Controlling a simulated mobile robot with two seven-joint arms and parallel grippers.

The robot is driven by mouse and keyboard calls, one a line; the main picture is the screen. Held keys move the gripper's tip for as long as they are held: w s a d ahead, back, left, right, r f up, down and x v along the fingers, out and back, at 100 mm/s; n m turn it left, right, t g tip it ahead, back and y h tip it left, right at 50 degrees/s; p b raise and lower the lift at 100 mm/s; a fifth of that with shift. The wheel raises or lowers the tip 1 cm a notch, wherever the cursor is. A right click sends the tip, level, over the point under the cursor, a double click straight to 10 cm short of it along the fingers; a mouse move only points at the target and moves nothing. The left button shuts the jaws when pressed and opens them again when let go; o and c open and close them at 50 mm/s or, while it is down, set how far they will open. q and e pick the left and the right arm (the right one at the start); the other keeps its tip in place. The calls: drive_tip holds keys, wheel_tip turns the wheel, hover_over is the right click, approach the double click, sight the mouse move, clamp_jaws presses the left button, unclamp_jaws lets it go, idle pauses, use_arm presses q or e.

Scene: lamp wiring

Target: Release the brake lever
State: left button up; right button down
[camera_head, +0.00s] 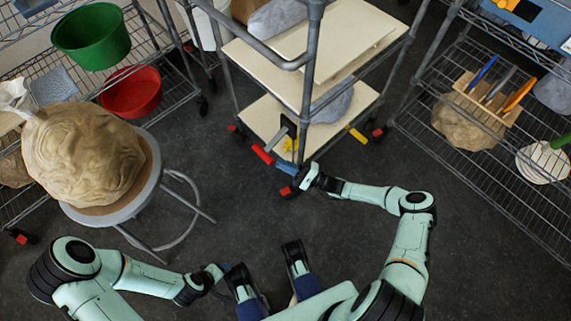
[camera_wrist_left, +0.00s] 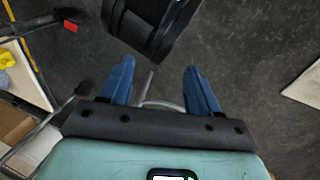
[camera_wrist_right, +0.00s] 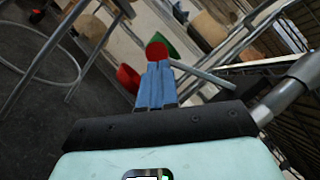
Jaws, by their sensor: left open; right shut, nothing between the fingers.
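A lever with a red grip (camera_head: 262,154) sticks out at the lower front of the shelf cart. My right gripper (camera_head: 286,168) is shut and empty, its blue fingertips close beside the red grip. In the right wrist view, a round red end (camera_wrist_right: 157,50) with a grey rod shows just beyond the shut right fingertips (camera_wrist_right: 157,68); I cannot tell if they touch. My left gripper (camera_head: 215,272) is low and near my base, away from the cart. In the left wrist view its fingers (camera_wrist_left: 158,85) are spread with nothing between them.
The cart's cream shelf (camera_head: 355,112) stands ahead, with red-tabbed casters below. A stool (camera_head: 140,190) bearing a large tan lump (camera_head: 82,150) is at left. A wire rack (camera_head: 480,150) is at right. The dark floor between is mostly free.

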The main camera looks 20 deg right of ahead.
use_arm(q)
drive_tip(key=shift+s+r, duration=0.1)
drive_tip(key=shift+s, duration=0.05)
use_arm(e)
drive_tip(key=shift+a+r, duration=0.15)
use_arm(q)
drive_tip(key=s+d+r+g+h+p, duration=0.1)
drive_tip(key=s+d+r+g+p, duration=0.1)
drive_tip(key=s+r+p, duration=0.4)
drive_tip(key=shift+s+d+r, duration=0.2)
drive_tip(key=shift+s+d, duration=0.1)
drive_tip(key=shift+d, duration=0.15)
use_arm(e)
wheel_tip(320, 180, up, 7)
drive_tip(key=a+m+t+h, duration=0.2)
drive_tip(key=m+t, duration=0.3)
drive_tip(key=m, duration=0.5)
drive_tip(key=shift+s+r+t+h, duration=0.2)
drive_tip(key=shift+s+t+h, duration=0.2)
drive_tip(key=shift+a+r, duration=0.1)
drive_tip(key=shift+a, duration=0.05)
